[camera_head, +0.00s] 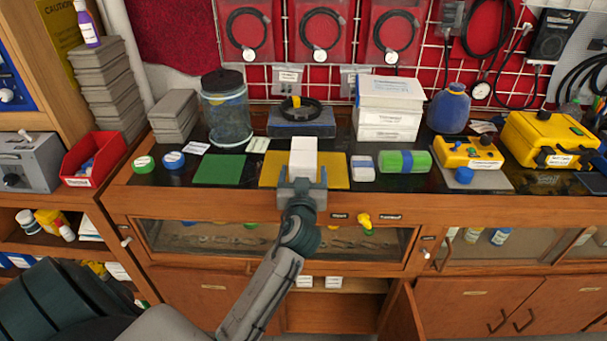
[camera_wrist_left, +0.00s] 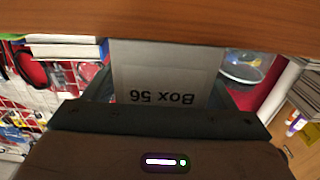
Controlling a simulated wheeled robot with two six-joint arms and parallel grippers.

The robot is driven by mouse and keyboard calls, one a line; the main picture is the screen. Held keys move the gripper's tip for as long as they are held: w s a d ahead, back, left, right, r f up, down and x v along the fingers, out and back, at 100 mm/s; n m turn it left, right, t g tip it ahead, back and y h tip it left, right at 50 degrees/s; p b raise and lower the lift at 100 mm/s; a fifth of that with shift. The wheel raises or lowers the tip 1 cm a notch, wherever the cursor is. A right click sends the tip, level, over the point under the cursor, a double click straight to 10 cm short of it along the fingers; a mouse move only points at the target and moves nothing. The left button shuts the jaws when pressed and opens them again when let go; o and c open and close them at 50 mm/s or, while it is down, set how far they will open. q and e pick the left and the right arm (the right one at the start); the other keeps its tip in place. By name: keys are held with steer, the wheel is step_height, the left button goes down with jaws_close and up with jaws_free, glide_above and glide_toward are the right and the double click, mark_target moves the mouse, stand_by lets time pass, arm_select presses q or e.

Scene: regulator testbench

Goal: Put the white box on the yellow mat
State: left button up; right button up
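The white box (camera_head: 303,156) stands upright at the yellow mat (camera_head: 272,172), over its middle in the head view. I cannot tell whether it touches the mat. My left gripper (camera_head: 303,180) reaches in from the front with one finger on each side of the box and looks shut on it. In the left wrist view the box (camera_wrist_left: 165,75) shows upside down, with the label "Box 56", between the dark fingers (camera_wrist_left: 165,95). Its lower end is hidden behind the wooden edge there. My right gripper is not in view.
A green mat (camera_head: 219,170) lies left of the yellow mat. A small white and blue item (camera_head: 362,169) and a green and blue roll (camera_head: 404,161) lie to the right. A black ring on a grey block (camera_head: 301,123) and stacked white boxes (camera_head: 388,108) stand behind.

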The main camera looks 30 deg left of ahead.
arm_select(q)
steer(key=shift+r, duration=0.15)
steer(key=b+v, duration=0.2)
steer(key=v, duration=1)
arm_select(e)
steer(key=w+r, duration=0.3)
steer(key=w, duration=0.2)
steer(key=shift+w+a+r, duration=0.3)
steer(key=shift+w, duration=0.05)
